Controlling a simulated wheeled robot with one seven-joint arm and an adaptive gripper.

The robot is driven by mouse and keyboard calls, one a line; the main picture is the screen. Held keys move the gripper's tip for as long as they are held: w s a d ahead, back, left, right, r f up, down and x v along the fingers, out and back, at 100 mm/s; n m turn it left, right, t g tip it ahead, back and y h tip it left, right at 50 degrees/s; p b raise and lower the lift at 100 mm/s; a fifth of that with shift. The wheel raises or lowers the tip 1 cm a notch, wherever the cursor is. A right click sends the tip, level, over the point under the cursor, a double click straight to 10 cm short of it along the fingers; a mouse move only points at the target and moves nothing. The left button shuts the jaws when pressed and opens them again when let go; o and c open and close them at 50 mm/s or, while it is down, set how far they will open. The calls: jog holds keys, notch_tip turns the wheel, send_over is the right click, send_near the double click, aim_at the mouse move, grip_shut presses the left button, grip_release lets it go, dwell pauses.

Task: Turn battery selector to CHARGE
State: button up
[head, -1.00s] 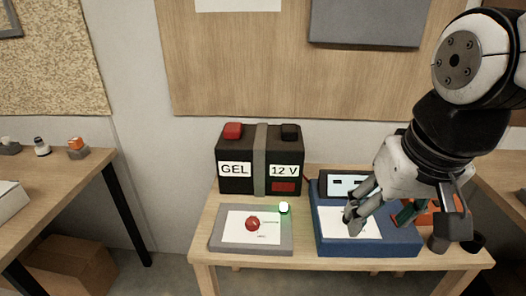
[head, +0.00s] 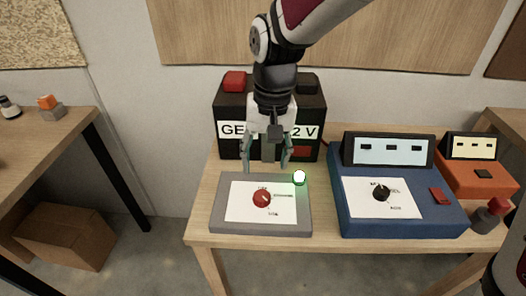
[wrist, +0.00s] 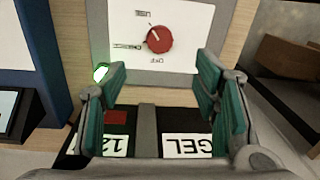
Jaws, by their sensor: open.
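The battery selector is a red round knob (head: 262,198) on the white plate of a grey panel (head: 221,226). Small labels stand around it; the wrist view reads OFF and USE, upside down, with a blurred label between them. In the wrist view the red knob (wrist: 159,39) has a pale pointer mark towards the upper left, seemingly between USE and the blurred label. My gripper (head: 267,160) is open and empty, pointing down in front of the battery, above the panel's back edge. In the wrist view its fingers (wrist: 163,75) are spread and apart from the knob.
A black battery (head: 228,103) marked GEL and 12 V stands behind the panel. A lit green-white lamp (head: 299,177) sits at the panel's back right. A blue charger (head: 348,224) with a black knob (head: 381,193) and an orange device (head: 484,186) stand to the right.

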aim_at(262, 195)
jog(key=f, duration=0.4)
jog(key=f+b, duration=0.1)
jog(key=f, duration=0.6)
jog(key=shift+a+f, duration=0.3)
jog(key=shift+a, duration=0.05)
jog(key=c, duration=1.2)
